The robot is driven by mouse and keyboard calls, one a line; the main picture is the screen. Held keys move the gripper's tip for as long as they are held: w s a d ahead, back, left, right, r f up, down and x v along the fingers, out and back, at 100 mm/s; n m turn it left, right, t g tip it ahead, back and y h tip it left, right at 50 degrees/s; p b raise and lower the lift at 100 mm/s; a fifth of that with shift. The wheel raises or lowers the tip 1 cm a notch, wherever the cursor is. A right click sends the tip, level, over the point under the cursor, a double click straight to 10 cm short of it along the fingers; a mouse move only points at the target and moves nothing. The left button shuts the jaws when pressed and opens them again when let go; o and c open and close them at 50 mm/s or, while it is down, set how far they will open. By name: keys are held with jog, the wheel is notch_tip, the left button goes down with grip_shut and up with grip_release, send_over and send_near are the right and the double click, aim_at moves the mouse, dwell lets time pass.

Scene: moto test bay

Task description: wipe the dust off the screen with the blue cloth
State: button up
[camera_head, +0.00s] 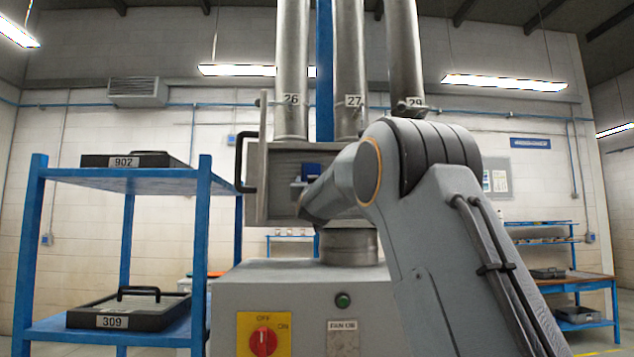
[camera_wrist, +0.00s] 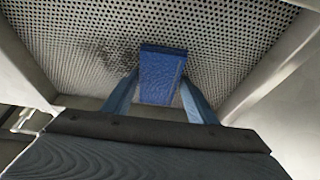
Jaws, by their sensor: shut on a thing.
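The screen (camera_wrist: 225,50) is a perforated metal sheet that fills the top of the wrist view. A dark smudge of dust (camera_wrist: 105,50) lies on it, left of the cloth. The blue cloth (camera_wrist: 161,68) is a folded pad between the two fingers of my gripper (camera_wrist: 160,88), which is shut on it. The cloth is at the screen, but I cannot tell if it touches. In the head view the blue cloth (camera_head: 311,170) shows inside the open grey housing (camera_head: 262,205), and my arm hides part of the opening.
The housing's side walls (camera_wrist: 275,65) close in on both sides. Its door with a black handle (camera_head: 241,162) stands at the left. A grey cabinet with a red switch (camera_head: 263,341) is below. A blue rack (camera_head: 120,335) with trays stands at the left.

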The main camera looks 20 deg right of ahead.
jog(key=a, duration=0.2)
jog(key=w+a+p, duration=0.1)
jog(key=a, duration=0.1)
jog(key=shift+w, duration=0.1)
dwell(0.3)
jog(key=shift+s+d+b, duration=1.1)
jog(key=shift+d+b, duration=1.3)
jog(key=shift+d, duration=1.45)
jog(key=shift+s+d+b, duration=1.1)
jog(key=shift+d+b, duration=1.25)
jog(key=shift+d, duration=1.45)
jog(key=w+a+f+p, duration=0.1)
jog(key=w+a, duration=0.1)
jog(key=a, duration=0.5)
jog(key=w+a+f+p, duration=0.1)
jog(key=w+a, duration=0.1)
jog(key=a, duration=0.6)
jog(key=shift+w+a+f+p, duration=0.15)
jog(key=shift+w+f+p, duration=0.05)
jog(key=shift+f+p, duration=0.2)
